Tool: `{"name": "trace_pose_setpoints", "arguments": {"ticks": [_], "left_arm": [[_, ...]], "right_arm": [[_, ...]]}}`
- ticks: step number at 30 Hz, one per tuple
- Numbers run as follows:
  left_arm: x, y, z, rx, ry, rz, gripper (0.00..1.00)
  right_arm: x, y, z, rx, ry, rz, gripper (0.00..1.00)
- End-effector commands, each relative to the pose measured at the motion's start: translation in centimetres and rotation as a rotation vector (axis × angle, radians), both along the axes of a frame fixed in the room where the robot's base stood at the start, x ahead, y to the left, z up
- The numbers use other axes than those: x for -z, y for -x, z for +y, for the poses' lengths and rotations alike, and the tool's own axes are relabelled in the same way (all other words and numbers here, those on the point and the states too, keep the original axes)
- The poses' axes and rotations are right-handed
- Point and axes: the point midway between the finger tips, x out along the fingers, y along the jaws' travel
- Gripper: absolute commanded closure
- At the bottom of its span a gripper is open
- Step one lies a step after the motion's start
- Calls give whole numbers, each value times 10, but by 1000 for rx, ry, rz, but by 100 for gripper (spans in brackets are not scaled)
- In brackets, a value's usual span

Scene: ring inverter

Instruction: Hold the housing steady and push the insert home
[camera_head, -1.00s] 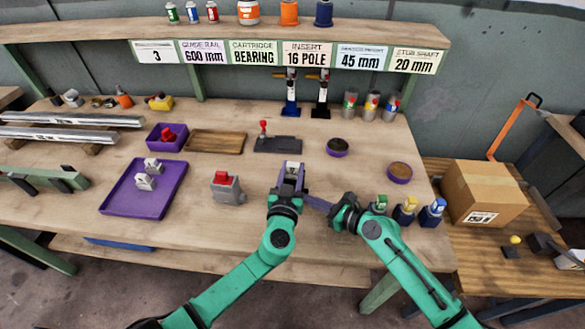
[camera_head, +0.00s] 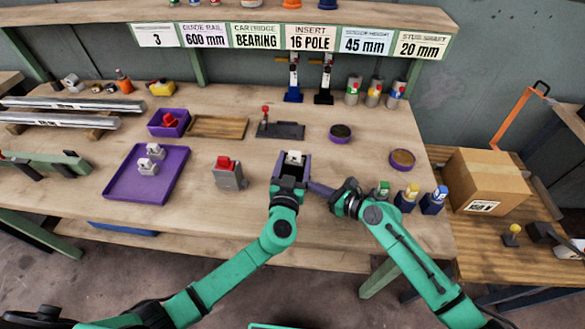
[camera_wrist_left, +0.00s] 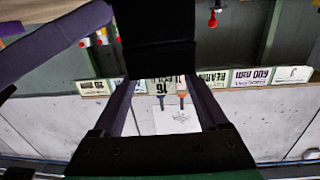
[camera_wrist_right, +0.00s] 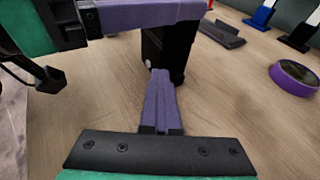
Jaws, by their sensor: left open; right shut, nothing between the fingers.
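My left gripper (camera_head: 292,160) is raised over the front middle of the table, its purple fingers apart. A pale grey-white piece (camera_head: 295,157) shows between them in the head view. In the left wrist view a black block (camera_wrist_left: 155,40) stands across the fingers. It also shows in the right wrist view (camera_wrist_right: 172,45). I cannot tell whether the fingers touch it. My right gripper (camera_wrist_right: 160,75) is shut and empty, its tips pointing at the black block, close to or touching it. A grey block with a red top (camera_head: 228,172) stands left of my left gripper.
A purple tray (camera_head: 120,195) with pale brackets lies at the left, a purple bin (camera_head: 160,128) behind it. A dark fixture with a red knob (camera_head: 281,130) and a round purple-rimmed dish (camera_head: 341,133) lie behind my grippers. Small coloured blocks (camera_head: 410,197) stand right of my right gripper.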

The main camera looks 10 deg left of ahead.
Motion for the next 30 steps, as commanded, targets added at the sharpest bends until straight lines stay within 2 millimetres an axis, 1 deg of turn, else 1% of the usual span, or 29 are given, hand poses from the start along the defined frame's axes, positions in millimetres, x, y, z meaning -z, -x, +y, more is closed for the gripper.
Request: {"name": "trace_pose_setpoints", "arguments": {"ticks": [2, 5, 9, 13, 15, 18, 29, 30], "left_arm": [[1, 13, 0, 2, 0, 4, 24], [1, 39, 2, 3, 1, 5, 24], [0, 78, 5, 3, -1, 5, 24], [0, 104, 7, 2, -2, 4, 24], [-1, 111, 7, 2, 1, 3, 24], [-1, 115, 7, 1, 0, 3, 24], [-2, 115, 7, 1, 0, 2, 24], [-2, 115, 7, 1, 0, 2, 24]], "right_arm": [[0, 0, 0, 0, 1, 1, 100], [0, 0, 0, 0, 1, 1, 100], [1, 0, 0, 0, 1, 1, 100], [1, 0, 0, 0, 1, 1, 100], [1, 0, 0, 0, 1, 1, 100], [1, 0, 0, 0, 1, 1, 100], [0, 0, 0, 0, 1, 1, 100], [0, 0, 0, 0, 1, 1, 95]]}}
